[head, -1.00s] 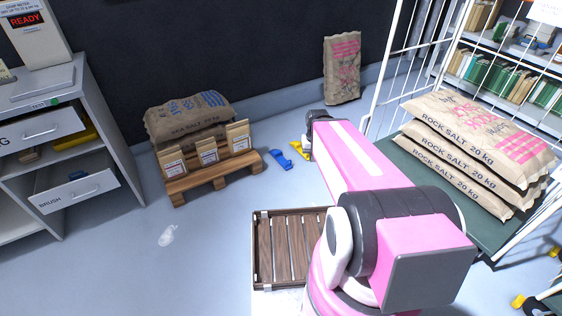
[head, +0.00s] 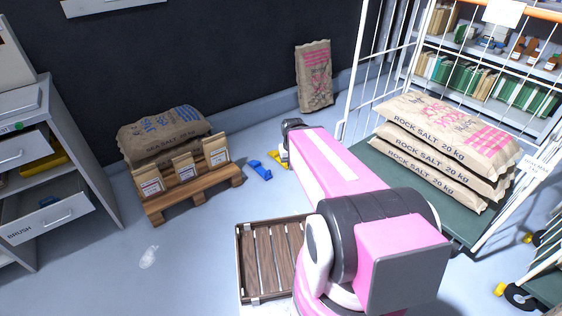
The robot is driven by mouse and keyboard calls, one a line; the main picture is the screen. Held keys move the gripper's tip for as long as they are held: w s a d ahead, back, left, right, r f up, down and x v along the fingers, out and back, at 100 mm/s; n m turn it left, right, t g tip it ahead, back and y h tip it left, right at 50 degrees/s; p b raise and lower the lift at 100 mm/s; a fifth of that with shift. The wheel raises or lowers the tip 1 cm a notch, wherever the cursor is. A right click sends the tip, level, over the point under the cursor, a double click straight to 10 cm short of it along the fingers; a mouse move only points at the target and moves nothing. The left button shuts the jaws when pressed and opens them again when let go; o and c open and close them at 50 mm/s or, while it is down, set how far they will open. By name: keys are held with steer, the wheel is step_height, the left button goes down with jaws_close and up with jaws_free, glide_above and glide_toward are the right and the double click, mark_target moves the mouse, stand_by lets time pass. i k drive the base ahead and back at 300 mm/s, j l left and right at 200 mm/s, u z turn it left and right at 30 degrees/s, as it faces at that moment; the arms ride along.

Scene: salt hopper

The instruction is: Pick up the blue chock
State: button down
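The blue chock (head: 260,170) lies on the floor just right of the wooden pallet, near the back wall. A yellow thing (head: 279,158), partly hidden behind my arm, lies to its right. My pink arm reaches out toward the back wall, and its dark far end shows to the right of the blue chock. My gripper's fingers are hidden behind the arm, so I cannot tell if they are open or shut.
The pallet (head: 196,197) holds sacks and small paper bags. A slatted wooden crate (head: 240,262) is on the floor in front of me. A cage trolley (head: 455,222) with rock salt sacks (head: 440,165) stands right. A drawer cabinet (head: 80,170) stands left. Floor between cabinet and crate is mostly clear.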

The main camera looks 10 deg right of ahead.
mark_target(255, 165)
steer(key=z, duration=1.8)
steer(key=u, duration=1.85)
steer(key=i+j+z, duration=0.35)
steer(key=i+j, duration=0.6)
